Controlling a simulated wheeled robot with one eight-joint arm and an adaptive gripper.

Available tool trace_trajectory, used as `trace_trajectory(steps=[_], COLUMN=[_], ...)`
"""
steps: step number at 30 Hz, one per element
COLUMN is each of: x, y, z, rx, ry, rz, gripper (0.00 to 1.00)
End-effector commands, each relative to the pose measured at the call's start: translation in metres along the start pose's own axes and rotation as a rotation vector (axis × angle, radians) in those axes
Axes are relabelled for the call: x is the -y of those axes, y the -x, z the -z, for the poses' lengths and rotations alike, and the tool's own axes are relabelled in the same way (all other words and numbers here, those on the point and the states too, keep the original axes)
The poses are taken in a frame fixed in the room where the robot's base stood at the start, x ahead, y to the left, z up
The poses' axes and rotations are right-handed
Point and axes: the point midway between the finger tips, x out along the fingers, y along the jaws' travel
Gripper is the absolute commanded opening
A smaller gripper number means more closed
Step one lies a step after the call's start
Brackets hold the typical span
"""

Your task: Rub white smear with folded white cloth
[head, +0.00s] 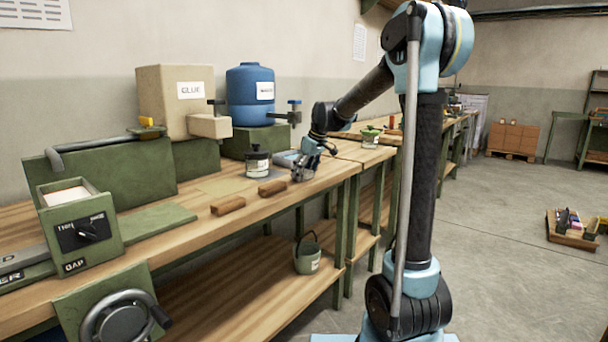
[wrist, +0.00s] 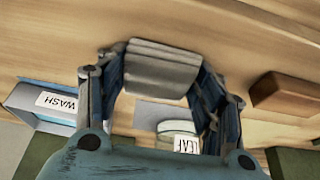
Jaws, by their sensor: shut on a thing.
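My gripper (wrist: 160,78) is shut on the folded white cloth (wrist: 163,56), which looks like a grey-white layered pad between the fingers in the wrist view. The cloth is over the wooden bench top, and I cannot tell whether it touches the wood. In the head view my gripper (head: 304,172) is low at the bench's front edge, and the cloth cannot be made out there. A pale grey patch (wrist: 152,114) shows between the fingers, near a jar; I cannot tell whether it is the white smear. No other smear is clear.
A jar marked LEAF (wrist: 181,143) and a blue tray marked WASH (wrist: 30,100) stand close to my gripper. Wooden blocks (head: 228,205) lie along the front edge of the bench (head: 180,238). A dark-lidded jar (head: 258,160) stands behind them. A bucket (head: 307,260) is on the lower shelf.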

Motion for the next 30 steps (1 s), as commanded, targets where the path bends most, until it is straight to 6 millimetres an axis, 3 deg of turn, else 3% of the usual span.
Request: trace_trajectory(steps=[7, 9, 30], x=[-0.001, -0.001, -0.003], y=[0.003, 0.018, 0.073], z=[-0.009, -0.004, 0.018], rx=[0.000, 0.000, 0.000], ry=[0.008, 0.007, 0.005], rz=[0.003, 0.003, 0.002], gripper=[0.32, 0.32, 0.32])
